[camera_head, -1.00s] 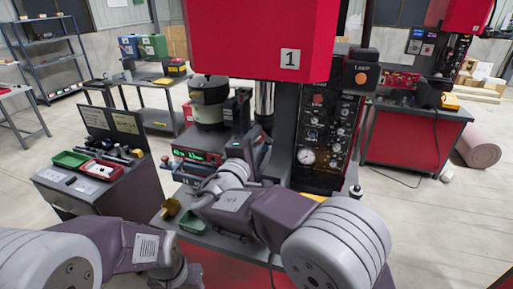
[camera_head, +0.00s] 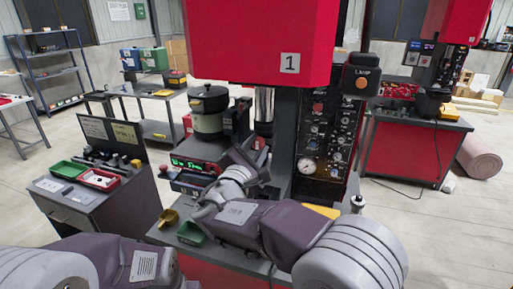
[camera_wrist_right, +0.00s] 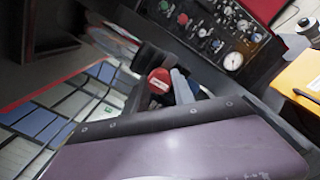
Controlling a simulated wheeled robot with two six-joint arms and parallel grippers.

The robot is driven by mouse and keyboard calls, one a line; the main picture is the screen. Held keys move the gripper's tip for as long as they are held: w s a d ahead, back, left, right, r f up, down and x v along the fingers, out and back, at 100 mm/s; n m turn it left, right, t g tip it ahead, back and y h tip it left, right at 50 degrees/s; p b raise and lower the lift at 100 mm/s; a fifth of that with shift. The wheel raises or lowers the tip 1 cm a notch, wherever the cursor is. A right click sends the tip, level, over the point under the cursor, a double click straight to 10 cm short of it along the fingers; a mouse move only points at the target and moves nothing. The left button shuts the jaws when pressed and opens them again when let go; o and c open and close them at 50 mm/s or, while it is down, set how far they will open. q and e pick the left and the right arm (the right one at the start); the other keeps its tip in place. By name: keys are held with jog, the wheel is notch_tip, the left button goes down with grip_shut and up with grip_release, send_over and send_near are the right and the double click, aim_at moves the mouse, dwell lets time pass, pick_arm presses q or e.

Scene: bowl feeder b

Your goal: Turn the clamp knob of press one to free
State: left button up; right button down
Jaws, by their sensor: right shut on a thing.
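Press one has a red head (camera_head: 258,45) marked with a "1" and a dark gauge panel (camera_head: 325,135) below it on the right. In the right wrist view, a round knob with a red face (camera_wrist_right: 160,81) sits between dark and grey-blue finger parts. My right gripper (camera_head: 262,166) reaches in below the press head, and its jaws are shut on this knob. In the head view my own wrist and forearm hide most of the grip. The knob's turned position cannot be read. My left arm shows at the lower left, with its gripper out of view.
A black-lidded bowl feeder (camera_head: 208,105) stands left of the press, above a controller with a green display (camera_head: 196,166). A green tray (camera_head: 191,233) and a yellow scoop (camera_head: 168,217) lie at the bench's front left. A side cabinet (camera_head: 95,210) holds red and green trays.

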dwell(0.5)
jog(key=c, duration=1.1)
grip_release()
jog(key=shift+o, duration=0.2)
jog(key=shift+a, duration=0.1)
jog(key=b+v, duration=0.3)
jog(key=v, duration=0.6)
jog(key=shift+f, duration=0.15)
